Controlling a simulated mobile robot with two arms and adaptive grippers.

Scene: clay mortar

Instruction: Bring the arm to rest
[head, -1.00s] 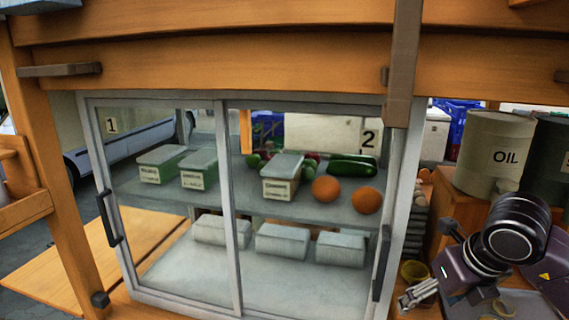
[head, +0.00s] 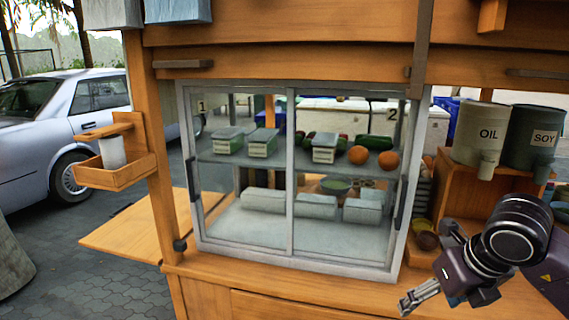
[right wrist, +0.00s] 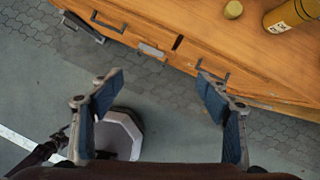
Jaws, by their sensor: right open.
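My right arm (head: 512,238) comes in from the right in the head view. Its gripper (head: 408,304) hangs low, over the front edge of the wooden counter, empty. In the right wrist view the right gripper (right wrist: 155,92) has its two blue-padded fingers spread wide apart. Nothing is between them but the paved floor and part of a pale base below. The wooden cart front (right wrist: 150,35) lies beyond the fingertips, apart from them. My left gripper shows in neither view.
A glass-doored cabinet (head: 290,265) with boxes and produce stands on the counter. OIL (head: 478,135) and SOY (head: 532,140) containers are at the right. A side shelf (head: 120,178) juts out left, near a parked car (head: 60,130). Paving in front is open.

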